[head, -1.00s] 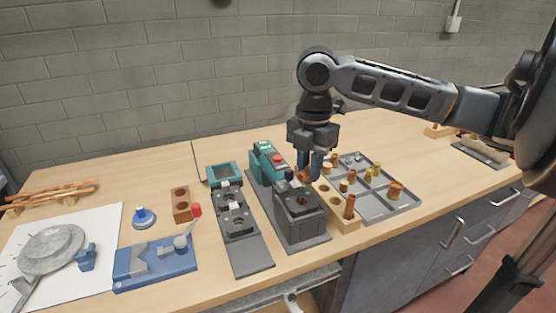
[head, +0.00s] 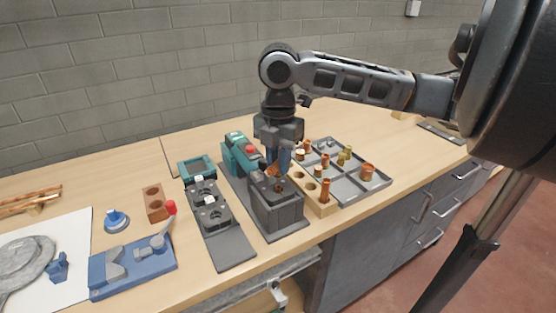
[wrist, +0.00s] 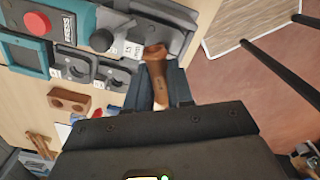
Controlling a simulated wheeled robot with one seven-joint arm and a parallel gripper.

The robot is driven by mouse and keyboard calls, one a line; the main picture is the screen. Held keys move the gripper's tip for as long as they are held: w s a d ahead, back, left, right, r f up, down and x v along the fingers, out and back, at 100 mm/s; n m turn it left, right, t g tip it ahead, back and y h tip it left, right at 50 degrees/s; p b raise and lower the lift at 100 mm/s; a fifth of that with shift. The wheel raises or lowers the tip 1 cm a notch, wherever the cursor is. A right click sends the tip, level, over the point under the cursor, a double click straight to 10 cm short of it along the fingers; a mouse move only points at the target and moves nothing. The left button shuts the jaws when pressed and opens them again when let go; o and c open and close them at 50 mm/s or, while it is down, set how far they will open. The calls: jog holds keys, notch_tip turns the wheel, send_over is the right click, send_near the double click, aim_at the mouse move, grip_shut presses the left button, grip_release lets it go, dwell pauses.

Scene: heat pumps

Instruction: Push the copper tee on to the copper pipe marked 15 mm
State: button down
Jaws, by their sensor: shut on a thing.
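My gripper (head: 279,164) is shut on a brown-orange copper piece (head: 272,168), which looks like the copper tee. It is above the back of a dark grey block (head: 278,215) that has a round hole in its top. In the wrist view the copper piece (wrist: 157,70) sits between the fingers (wrist: 160,98), its wider end pointing away from my wrist. A small white label (wrist: 132,50), seemingly reading 15, shows beside that end. I cannot tell whether the copper touches anything in the block, and I cannot make out the marked pipe.
A wooden block (head: 323,209) with holes and an upright copper piece stands just right. A grey tray (head: 348,196) holds several fittings behind it. A teal machine (head: 239,157) with a red button stands left of my gripper. A second grey fixture (head: 230,246) lies further left.

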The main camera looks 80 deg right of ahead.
aim_at(278, 187)
jog(key=shift+f, duration=0.15)
jog(key=shift+f, duration=1.35)
jog(key=shift+f+b, duration=0.35)
jog(key=shift+f, duration=0.8)
jog(key=c, duration=0.9)
grip_release()
jog(key=shift+r, duration=0.15)
